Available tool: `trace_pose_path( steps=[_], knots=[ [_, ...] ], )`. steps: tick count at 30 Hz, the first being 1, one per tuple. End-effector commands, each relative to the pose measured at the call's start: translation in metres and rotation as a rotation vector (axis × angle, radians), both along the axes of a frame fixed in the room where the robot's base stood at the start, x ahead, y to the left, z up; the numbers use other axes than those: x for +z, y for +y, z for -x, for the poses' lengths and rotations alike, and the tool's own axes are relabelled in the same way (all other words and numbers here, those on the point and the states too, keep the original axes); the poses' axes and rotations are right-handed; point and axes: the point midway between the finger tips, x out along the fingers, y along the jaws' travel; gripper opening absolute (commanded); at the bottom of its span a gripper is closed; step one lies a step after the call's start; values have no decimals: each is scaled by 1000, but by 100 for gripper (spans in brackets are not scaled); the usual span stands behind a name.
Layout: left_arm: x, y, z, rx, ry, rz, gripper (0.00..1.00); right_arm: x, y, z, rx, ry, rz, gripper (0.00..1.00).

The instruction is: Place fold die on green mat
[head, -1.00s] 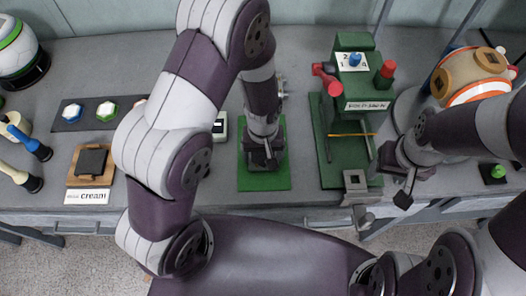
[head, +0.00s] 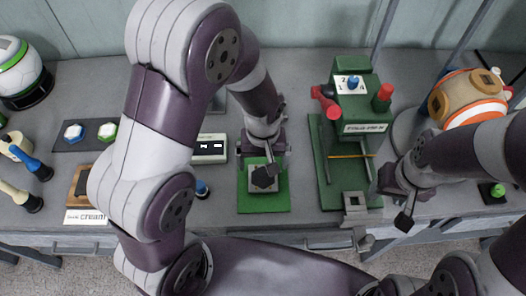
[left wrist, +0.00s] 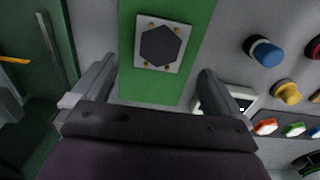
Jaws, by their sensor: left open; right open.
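The green mat (head: 264,203) lies on the bench in front of my left gripper. The fold die (left wrist: 163,46), a pale square plate with a dark hexagon and small brass pins, lies on the mat (left wrist: 123,55) in the left wrist view. In the head view the die (head: 256,184) is partly hidden by my left gripper (head: 262,178). That gripper is open above the mat, and in the left wrist view its fingers (left wrist: 155,85) are apart with nothing between them. My right gripper (head: 400,205) is open and empty, right of the green press.
A green press (head: 352,128) with a red handle stands right of the mat. A display box (head: 211,147) and several coloured knobs (left wrist: 265,52) are on the other side. A ball (head: 472,95) sits at right, another (head: 22,68) at far left.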

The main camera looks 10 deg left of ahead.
Motion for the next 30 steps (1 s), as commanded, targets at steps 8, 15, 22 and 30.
trace_pose_path(
  steps=[8, 15, 22, 30],
  knots=[
    [47, 15, 6, -34, -16, 4, 100, 2, 0, 0, 0, 0, 0, 62],
    [69, 81, 56, -287, -116, -12, 100, 2, 0, 0, 0, 0, 0, 62],
    [68, 82, 57, -302, -117, -13, 100, 2, 0, 0, 0, 0, 0, 62],
    [68, 82, 57, -301, -117, -13, 100, 2, 0, 0, 0, 0, 0, 62]
  ],
)
